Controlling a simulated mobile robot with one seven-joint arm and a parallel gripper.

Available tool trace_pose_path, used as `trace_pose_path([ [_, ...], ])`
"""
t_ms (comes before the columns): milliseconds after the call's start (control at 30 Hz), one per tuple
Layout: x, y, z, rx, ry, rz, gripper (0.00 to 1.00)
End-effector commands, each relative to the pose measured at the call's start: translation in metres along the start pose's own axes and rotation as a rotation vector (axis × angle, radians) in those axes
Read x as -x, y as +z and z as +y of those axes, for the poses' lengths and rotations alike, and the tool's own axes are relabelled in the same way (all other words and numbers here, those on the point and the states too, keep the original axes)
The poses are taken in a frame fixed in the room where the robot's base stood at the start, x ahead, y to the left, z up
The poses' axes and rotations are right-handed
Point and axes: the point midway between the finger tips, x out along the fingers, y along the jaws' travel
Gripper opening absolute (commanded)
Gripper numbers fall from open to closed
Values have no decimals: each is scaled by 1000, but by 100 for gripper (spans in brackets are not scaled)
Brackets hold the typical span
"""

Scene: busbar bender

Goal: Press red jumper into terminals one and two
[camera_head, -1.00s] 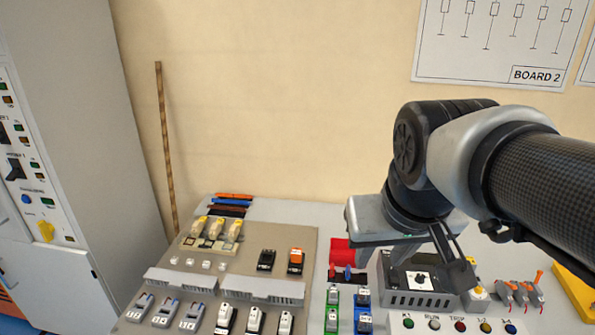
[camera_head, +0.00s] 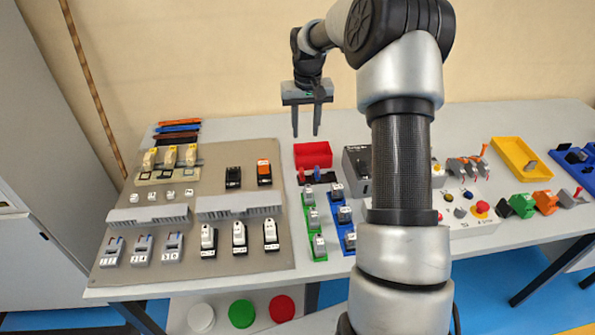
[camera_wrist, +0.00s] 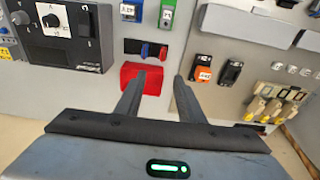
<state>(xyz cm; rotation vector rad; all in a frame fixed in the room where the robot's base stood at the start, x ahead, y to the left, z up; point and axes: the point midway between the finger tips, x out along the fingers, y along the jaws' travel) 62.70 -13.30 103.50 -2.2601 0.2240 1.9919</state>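A small red jumper (camera_head: 302,174) stands upright in a dark holder beside a blue one (camera_head: 316,174). It also shows in the wrist view (camera_wrist: 144,49). In front of the holder are a column of green terminal blocks (camera_head: 311,218) and a column of blue terminal blocks (camera_head: 344,222) with white-grey tops. Their number labels are too small to read, so I cannot tell which are one and two. My gripper (camera_head: 306,132) is open and empty, pointing down above the back of the table. In the wrist view its fingertips (camera_wrist: 158,77) are apart near the red bin.
A red open bin (camera_head: 313,149) sits just behind the jumper holder. A grey device box (camera_head: 354,162) stands to its right. A beige board (camera_head: 130,225) with switches and breakers lies left.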

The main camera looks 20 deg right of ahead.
Motion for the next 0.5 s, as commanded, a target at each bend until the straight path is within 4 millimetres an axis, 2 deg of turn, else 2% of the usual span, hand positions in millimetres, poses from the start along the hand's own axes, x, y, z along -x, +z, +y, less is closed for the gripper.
trace_pose_path([
  [233, -38, -2, 3, -10, -8, -10, 35],
  [500, -97, -2, 2, -11, -8, -10, 35],
])
